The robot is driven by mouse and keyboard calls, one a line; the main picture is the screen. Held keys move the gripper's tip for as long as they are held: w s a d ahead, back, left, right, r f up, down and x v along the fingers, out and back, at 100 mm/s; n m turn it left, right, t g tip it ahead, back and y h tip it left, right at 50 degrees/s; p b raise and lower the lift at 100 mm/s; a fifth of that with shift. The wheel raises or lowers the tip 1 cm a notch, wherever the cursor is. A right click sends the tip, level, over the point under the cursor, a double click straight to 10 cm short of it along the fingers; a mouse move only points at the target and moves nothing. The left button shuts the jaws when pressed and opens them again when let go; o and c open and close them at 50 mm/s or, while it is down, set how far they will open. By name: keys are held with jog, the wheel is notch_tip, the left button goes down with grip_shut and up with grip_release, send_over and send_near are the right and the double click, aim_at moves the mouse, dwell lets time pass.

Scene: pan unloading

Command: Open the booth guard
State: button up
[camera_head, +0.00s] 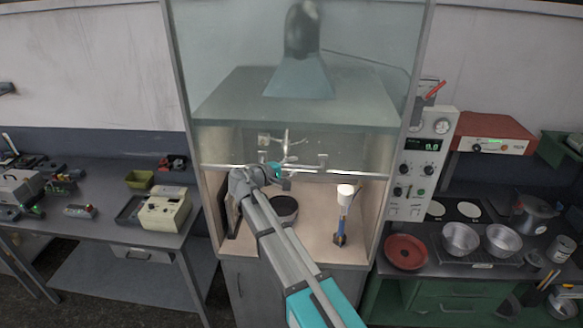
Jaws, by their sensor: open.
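The booth guard (225,140) is a clear, slightly hazy glass pane across the front of the booth. Its pale lower edge bar (345,174) runs level across the opening, with open space below it. My gripper (287,183) is open, at or just in front of this bar, left of the middle. My arm comes up from the bottom right and covers part of the booth. Whether the fingers touch the bar cannot be told.
Inside the booth are a dark round pan (286,208) and a white-topped blue burner-like stand (341,225). A control panel (418,165) is at the right. Side benches hold a beige device (165,212), a red plate (406,252) and metal pots (460,239).

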jog(key=shift+f, duration=0.15)
notch_tip(320, 180, down, 30)
jog(key=b, duration=3)
jog(key=p+v, duration=0.2)
jog(key=v, duration=0.9)
jog(key=shift+r, duration=0.35)
jog(key=s+d+f+m+g+y, duration=0.25)
jog(key=d+f+g, duration=0.2)
jog(key=d, duration=0.55)
jog(key=s+d+f+m+g+y, duration=0.1)
jog(key=s+d+f+m+g, duration=0.3)
jog(key=d, duration=0.6)
jog(key=s+d+f+m+g+y, duration=0.2)
jog(key=s+d+f+m+y, duration=0.1)
jog(key=s+d+f+y, duration=0.4)
jog(key=shift+s+d+f+m+y, duration=0.3)
jog(key=shift+s+d+y, duration=0.55)
jog(key=shift+s+d, duration=1.35)
